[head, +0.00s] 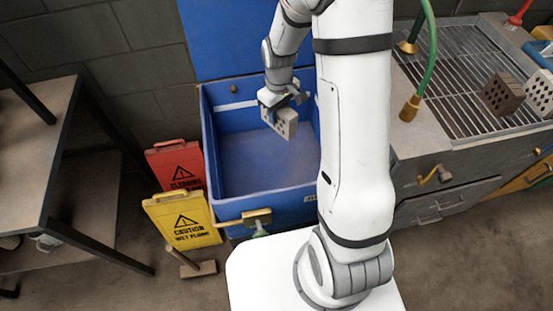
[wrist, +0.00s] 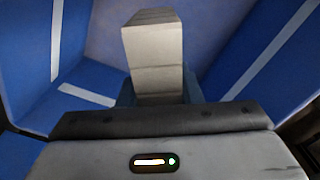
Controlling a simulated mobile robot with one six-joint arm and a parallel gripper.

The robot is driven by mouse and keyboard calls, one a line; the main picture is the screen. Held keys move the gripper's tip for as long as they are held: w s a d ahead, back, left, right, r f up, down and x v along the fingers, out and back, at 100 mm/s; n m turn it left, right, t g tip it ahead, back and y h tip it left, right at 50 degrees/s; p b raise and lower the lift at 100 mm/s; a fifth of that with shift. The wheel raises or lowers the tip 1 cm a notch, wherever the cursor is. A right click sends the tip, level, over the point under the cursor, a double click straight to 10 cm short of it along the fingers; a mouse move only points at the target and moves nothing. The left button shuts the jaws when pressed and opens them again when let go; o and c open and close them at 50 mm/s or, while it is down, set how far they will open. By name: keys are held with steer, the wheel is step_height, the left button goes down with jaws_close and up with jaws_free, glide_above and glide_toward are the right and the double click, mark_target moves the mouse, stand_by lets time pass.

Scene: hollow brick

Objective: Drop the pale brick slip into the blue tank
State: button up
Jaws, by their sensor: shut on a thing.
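The pale brick slip (head: 285,123), a light grey block with dark holes in its face, is held in my gripper (head: 284,101). My gripper is shut on it above the open blue tank (head: 204,128), inside the outline of its rim in the head view. In the wrist view the brick slip (wrist: 154,62) stands out beyond the gripper's dark front edge, and the tank's blue walls (wrist: 25,60) with white stripes surround it. The brick's height above the tank floor is hard to judge. The fingers are mostly hidden.
A red sign (head: 176,166) and a yellow caution sign (head: 182,220) stand left of the tank. A table (head: 38,140) is at the far left. On the right, a grated sink (head: 450,75) holds a dark brick (head: 502,93) and another pale holed brick (head: 540,92). A green hose (head: 432,50) hangs there.

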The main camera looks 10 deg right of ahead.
steer(key=o, duration=1.2)
steer(key=shift+r, duration=0.1)
step_height(320, 180, up, 7)
steer(key=shift+f, duration=0.1)
steer(key=shift+r, duration=0.45)
